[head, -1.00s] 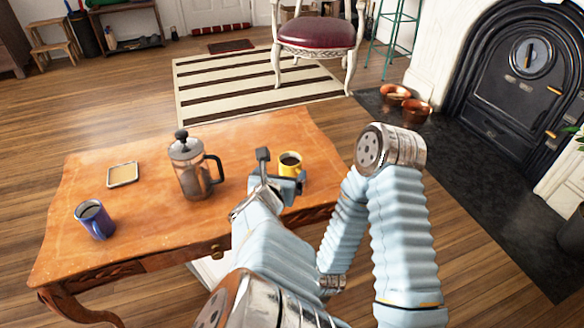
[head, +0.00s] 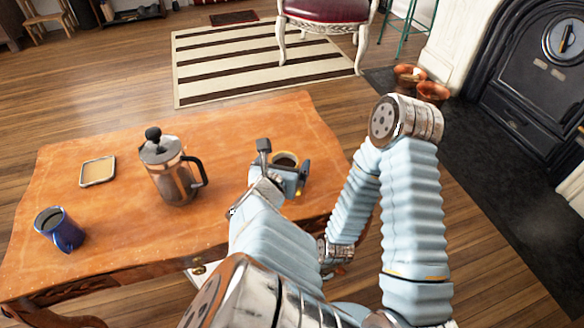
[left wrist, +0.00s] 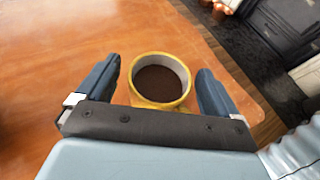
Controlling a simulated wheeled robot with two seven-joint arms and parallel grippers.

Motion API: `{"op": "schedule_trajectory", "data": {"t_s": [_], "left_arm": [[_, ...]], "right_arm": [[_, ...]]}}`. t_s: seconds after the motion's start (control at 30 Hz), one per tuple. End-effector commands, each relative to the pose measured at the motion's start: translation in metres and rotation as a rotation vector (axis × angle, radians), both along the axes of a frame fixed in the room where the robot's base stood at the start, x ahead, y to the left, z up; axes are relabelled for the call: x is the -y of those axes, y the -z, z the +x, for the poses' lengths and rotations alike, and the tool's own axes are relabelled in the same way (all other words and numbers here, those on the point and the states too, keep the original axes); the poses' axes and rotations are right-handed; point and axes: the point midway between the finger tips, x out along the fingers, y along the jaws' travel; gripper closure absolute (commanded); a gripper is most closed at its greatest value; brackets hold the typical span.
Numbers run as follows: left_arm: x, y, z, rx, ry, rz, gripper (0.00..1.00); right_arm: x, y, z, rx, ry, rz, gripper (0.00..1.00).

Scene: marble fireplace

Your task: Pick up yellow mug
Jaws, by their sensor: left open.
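The yellow mug (left wrist: 160,103) holds a dark drink and stands upright on the wooden table. In the left wrist view it sits between the two blue fingers of my left gripper (left wrist: 156,92), which is open with a gap on each side of the mug. In the head view my left gripper (head: 282,172) partly hides the yellow mug (head: 286,160), so only its rim and a little of its side show. My right gripper cannot be made out in either view.
On the table (head: 110,235), a glass French press (head: 170,175) stands left of my left gripper. A blue mug (head: 60,230) and a small square tray (head: 97,171) are further left. A striped rug (head: 260,65) and a red-seated chair (head: 325,10) lie beyond the table.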

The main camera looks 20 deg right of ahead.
Motion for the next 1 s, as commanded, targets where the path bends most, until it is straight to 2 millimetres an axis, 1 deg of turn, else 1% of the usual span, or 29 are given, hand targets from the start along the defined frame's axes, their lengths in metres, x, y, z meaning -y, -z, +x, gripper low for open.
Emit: {"op": "schedule_trajectory", "data": {"t_s": [0.2,0.23,0.83,1.0], "left_arm": [[-0.0004,-0.0001,-0.0006,0.0,0.0,0.0,0.05],[-0.0003,0.0,-0.0005,0.0,0.0,0.0,0.08],[-0.0008,0.0012,-0.0008,-0.002,-0.001,0.003,1.0],[-0.0006,0.0008,-0.0007,-0.001,-0.001,0.002,1.0]], "right_arm": [[0.0,-0.0002,-0.0004,-0.001,0.0,0.0,0.52],[0.0,-0.0002,-0.0004,-0.001,0.0,0.0,0.52],[0.0,0.0,-0.0003,-0.001,0.0,0.0,0.52],[0.0,-0.0001,-0.0003,-0.001,0.0,0.0,0.52]]}}
